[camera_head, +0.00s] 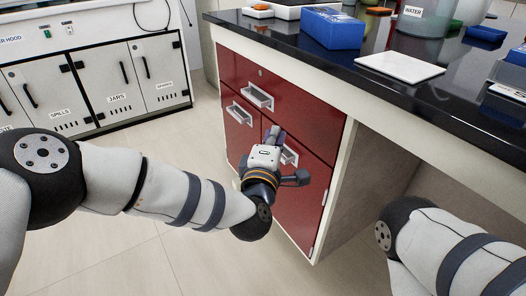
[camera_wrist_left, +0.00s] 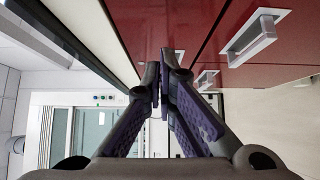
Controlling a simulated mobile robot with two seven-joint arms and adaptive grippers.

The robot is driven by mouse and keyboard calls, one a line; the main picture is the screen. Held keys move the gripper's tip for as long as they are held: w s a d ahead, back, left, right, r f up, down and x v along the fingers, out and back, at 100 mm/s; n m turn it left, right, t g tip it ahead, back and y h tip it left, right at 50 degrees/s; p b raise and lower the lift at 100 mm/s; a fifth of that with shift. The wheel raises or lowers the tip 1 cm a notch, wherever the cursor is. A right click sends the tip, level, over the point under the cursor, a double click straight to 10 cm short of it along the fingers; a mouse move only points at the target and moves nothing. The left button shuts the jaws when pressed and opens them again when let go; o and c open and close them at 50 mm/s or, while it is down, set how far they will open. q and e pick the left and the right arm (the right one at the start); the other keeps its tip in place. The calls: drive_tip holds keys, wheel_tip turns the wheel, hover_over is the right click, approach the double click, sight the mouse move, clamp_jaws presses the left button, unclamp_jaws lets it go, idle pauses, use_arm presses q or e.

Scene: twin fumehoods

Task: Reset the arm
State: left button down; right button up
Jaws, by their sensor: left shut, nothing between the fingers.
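My left arm comes in from the left in the head view. Its gripper (camera_head: 274,134) is in front of the red drawer cabinet (camera_head: 300,115), near its handles. In the left wrist view the two fingers of the left gripper (camera_wrist_left: 165,65) are together at their tips, with nothing between them. A drawer handle (camera_wrist_left: 258,38) shows to the right of the fingers there, apart from them. My right arm (camera_head: 450,250) shows at the lower right of the head view; its gripper is outside the picture.
A black countertop (camera_head: 340,62) above the cabinet holds a blue box (camera_head: 333,28), a white plate (camera_head: 400,67) and a beaker labelled WATER (camera_head: 425,18). White fumehood cupboards (camera_head: 105,85) stand at the left. Open floor (camera_head: 130,260) lies below my left arm.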

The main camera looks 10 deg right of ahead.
use_arm(q)
drive_tip(key=s+a+f+m+g, duration=0.3)
drive_tip(key=s+a+f+g, duration=0.15)
drive_tip(key=s+f, duration=0.75)
drive_tip(key=s+a+f+m+g, duration=0.4)
drive_tip(key=s+f+g, duration=0.1)
drive_tip(key=s+f, duration=0.65)
drive_tip(key=s+a+f+m+g+y, duration=0.1)
drive_tip(key=s+a+f+g, duration=0.2)
drive_tip(key=s, duration=0.4)
drive_tip(key=s+a+f+m+g+y, duration=0.1)
drive_tip(key=s+a+f, duration=0.2)
drive_tip(key=s+a, duration=0.35)
drive_tip(key=s+a+r+m+g+y, duration=0.1)
drive_tip(key=s+a+r+g, duration=0.15)
drive_tip(key=s+a, duration=0.45)
drive_tip(key=s+a+r+m+g+y, duration=0.1)
drive_tip(key=s+a+m+g+y, duration=0.2)
drive_tip(key=s, duration=0.9)
drive_tip(key=s+a+r+g, duration=0.2)
drive_tip(key=s+a+g, duration=0.25)
drive_tip(key=s, duration=0.45)
drive_tip(key=w+r+t+p, duration=0.4)
drive_tip(key=w+r+p, duration=0.6)
drive_tip(key=r+p, duration=0.3)
use_arm(e)
drive_tip(key=w+r+t, duration=0.4)
drive_tip(key=w+r, duration=0.7)
drive_tip(key=r, duration=0.3)
